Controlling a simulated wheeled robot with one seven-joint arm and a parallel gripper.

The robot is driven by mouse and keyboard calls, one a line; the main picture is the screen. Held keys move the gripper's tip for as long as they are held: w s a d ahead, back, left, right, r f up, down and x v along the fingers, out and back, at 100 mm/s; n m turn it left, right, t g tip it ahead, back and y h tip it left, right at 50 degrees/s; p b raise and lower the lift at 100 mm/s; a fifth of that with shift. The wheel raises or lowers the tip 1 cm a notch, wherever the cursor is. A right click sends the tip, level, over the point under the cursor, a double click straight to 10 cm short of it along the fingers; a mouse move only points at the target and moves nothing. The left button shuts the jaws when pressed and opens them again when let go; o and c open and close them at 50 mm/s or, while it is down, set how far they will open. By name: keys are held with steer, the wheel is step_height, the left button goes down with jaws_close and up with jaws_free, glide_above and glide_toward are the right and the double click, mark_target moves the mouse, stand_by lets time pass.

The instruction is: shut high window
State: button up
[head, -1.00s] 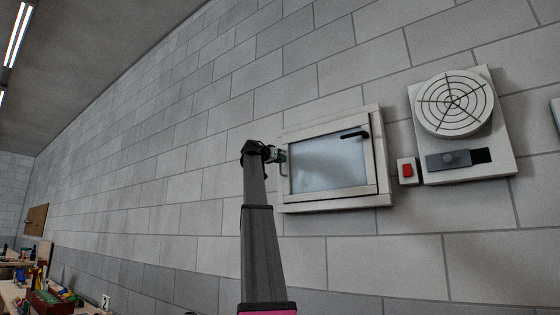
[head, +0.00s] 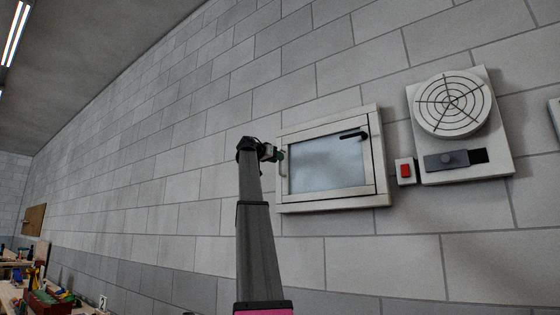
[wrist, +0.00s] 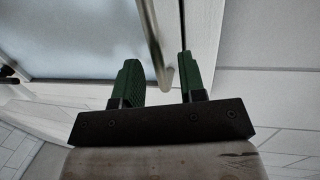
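The high window (head: 330,168) is on the block wall, with a white frame, a frosted pane and a dark lever handle (head: 350,136) at its upper right. Its sash looks flush or nearly flush with the frame; I cannot tell if it is fully shut. My gripper (head: 279,154) is at the window's left edge, beside a thin pull bar (head: 284,165). In the wrist view my gripper (wrist: 158,68) has its green fingers apart. The metal pull bar (wrist: 151,40) runs down between them, closer to the left finger. Contact is unclear.
Right of the window are a red switch (head: 405,171) and a round vent (head: 452,103) with a dark slider plate (head: 455,160). A cluttered bench (head: 45,298) is at the lower left. The wall left of the window is bare.

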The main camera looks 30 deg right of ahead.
steer(key=v, duration=0.8)
steer(key=shift+a+f, duration=0.15)
